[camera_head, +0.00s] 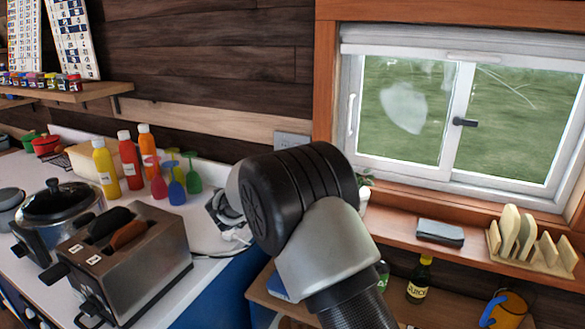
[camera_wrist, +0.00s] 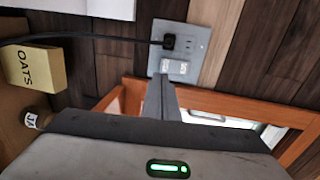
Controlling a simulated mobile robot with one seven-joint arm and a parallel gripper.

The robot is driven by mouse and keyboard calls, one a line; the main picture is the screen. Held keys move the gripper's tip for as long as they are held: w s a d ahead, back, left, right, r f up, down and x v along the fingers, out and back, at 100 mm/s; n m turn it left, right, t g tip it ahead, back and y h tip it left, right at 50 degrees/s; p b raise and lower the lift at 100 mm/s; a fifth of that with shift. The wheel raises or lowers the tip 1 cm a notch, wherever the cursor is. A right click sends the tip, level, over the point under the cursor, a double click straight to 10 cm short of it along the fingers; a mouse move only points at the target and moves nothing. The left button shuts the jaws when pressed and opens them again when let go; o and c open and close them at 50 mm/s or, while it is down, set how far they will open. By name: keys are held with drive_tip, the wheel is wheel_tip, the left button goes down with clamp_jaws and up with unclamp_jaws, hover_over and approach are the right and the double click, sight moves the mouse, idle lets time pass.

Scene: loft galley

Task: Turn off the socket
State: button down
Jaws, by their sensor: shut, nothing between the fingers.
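The grey socket plate (camera_wrist: 205,45) is on the dark wood wall in the wrist view, with a black plug and cord (camera_wrist: 168,42) in it. A pale rocker switch (camera_wrist: 174,67) sits on the lower part of the plate. The socket plate also shows on the wall left of the window in the head view (camera_head: 292,140). My gripper (camera_wrist: 161,80) is shut and empty, its tips just below the switch in the wrist view. I cannot tell if the tips touch the plate. In the head view my arm hides the gripper.
The window frame (camera_head: 325,80) is right of the socket. A toaster (camera_head: 150,270), a pot (camera_head: 60,210) and bottles (camera_head: 105,170) stand on the left counter. The sill holds a toast rack (camera_head: 530,260). An oats box (camera_wrist: 35,68) shows in the wrist view.

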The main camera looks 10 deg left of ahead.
drive_tip(key=r+x, duration=0.1)
drive_tip(key=x, duration=0.6)
drive_tip(key=shift+w+f, duration=0.2)
drive_tip(key=shift+f, duration=0.3)
drive_tip(key=shift+d, duration=0.15)
drive_tip(key=shift+f, duration=0.1)
drive_tip(key=shift+w+d+t+b, duration=0.1)
drive_tip(key=shift+w+t+b, duration=0.2)
drive_tip(key=shift+b, duration=0.65)
